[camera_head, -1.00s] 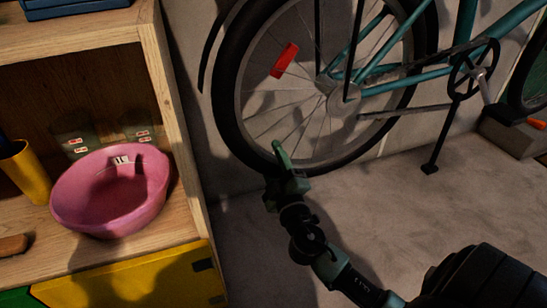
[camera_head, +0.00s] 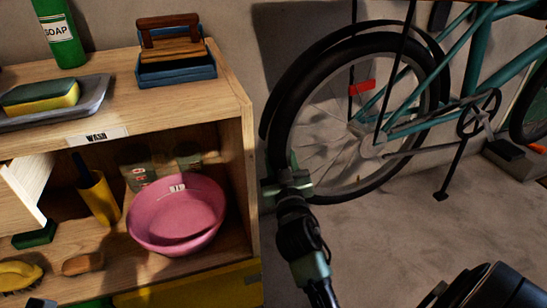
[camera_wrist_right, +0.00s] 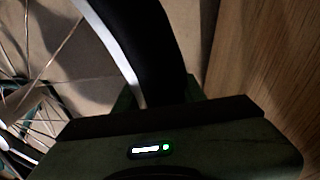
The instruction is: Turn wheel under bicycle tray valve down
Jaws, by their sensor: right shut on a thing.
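The bicycle wheel's dark tyre (camera_head: 283,118) stands upright by the wall, with pale spokes and a hub (camera_head: 368,136). A red reflector (camera_head: 361,87) sits on the spokes almost straight above the hub. I cannot make out the valve. My right gripper (camera_head: 287,182) is shut on the tyre at the wheel's lower left. In the right wrist view the tyre (camera_wrist_right: 150,45) runs down into the gripper (camera_wrist_right: 165,97), which hides part of it. My left gripper is not in view.
A wooden shelf unit (camera_head: 250,150) stands close left of my right gripper. It holds a pink basin (camera_head: 177,215), a yellow cup (camera_head: 99,198) and a grey tray (camera_head: 95,95) with a sponge. The teal bicycle frame (camera_head: 480,50) is right. Floor (camera_head: 400,225) below is clear.

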